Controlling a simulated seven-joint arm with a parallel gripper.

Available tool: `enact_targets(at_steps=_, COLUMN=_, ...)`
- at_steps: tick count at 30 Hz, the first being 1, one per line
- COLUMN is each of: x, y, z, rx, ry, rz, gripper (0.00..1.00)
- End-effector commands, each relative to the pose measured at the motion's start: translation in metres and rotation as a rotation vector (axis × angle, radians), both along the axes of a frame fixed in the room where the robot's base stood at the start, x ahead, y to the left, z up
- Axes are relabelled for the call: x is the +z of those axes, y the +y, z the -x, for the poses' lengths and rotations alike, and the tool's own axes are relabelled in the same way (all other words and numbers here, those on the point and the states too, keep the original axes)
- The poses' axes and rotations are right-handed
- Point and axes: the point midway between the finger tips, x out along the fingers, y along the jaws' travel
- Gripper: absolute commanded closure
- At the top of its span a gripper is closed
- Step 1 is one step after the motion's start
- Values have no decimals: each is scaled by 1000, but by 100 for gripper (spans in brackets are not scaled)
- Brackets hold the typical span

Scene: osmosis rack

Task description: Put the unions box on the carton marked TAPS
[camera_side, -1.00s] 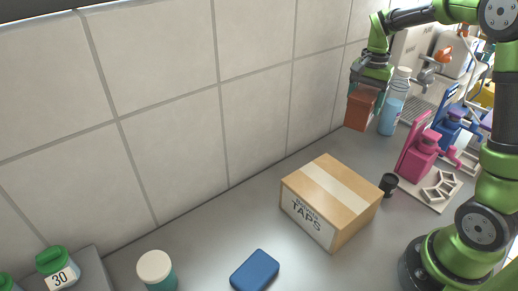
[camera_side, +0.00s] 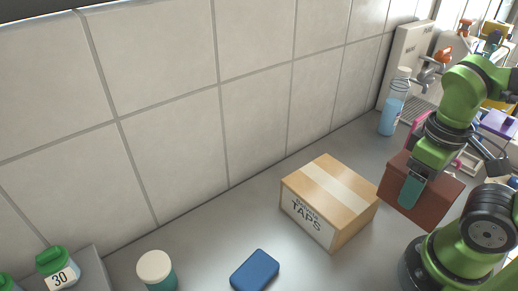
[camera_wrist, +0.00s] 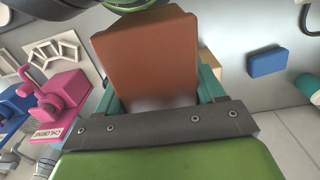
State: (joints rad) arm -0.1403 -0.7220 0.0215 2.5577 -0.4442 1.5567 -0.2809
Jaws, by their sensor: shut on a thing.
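The unions box is a reddish-brown box (camera_side: 434,198) held up in the air at the right of the side view. It fills the upper middle of the wrist view (camera_wrist: 150,55). My gripper (camera_side: 411,190) is shut on it, with a teal finger against its near face. No label shows on it. The carton marked TAPS (camera_side: 338,192) stands on the counter, left of the held box and apart from it. Its flat top has a pale tape strip and is clear. In the wrist view only a sliver of the carton (camera_wrist: 210,64) shows behind the box.
A blue block (camera_side: 255,271) lies in front of the carton. A white-lidded jar (camera_side: 155,268) and a green-capped bottle (camera_side: 54,262) stand at the front left. A clear bottle with blue liquid (camera_side: 393,105) stands at the back. The tiled wall runs behind the counter.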

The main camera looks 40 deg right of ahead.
Motion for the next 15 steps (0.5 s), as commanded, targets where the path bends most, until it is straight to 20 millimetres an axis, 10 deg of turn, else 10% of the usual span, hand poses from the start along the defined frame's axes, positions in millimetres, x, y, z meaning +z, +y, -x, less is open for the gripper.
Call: enact_targets(at_steps=15, x=-8, y=16, z=-87, rx=25, ry=4, rz=-1, gripper=69)
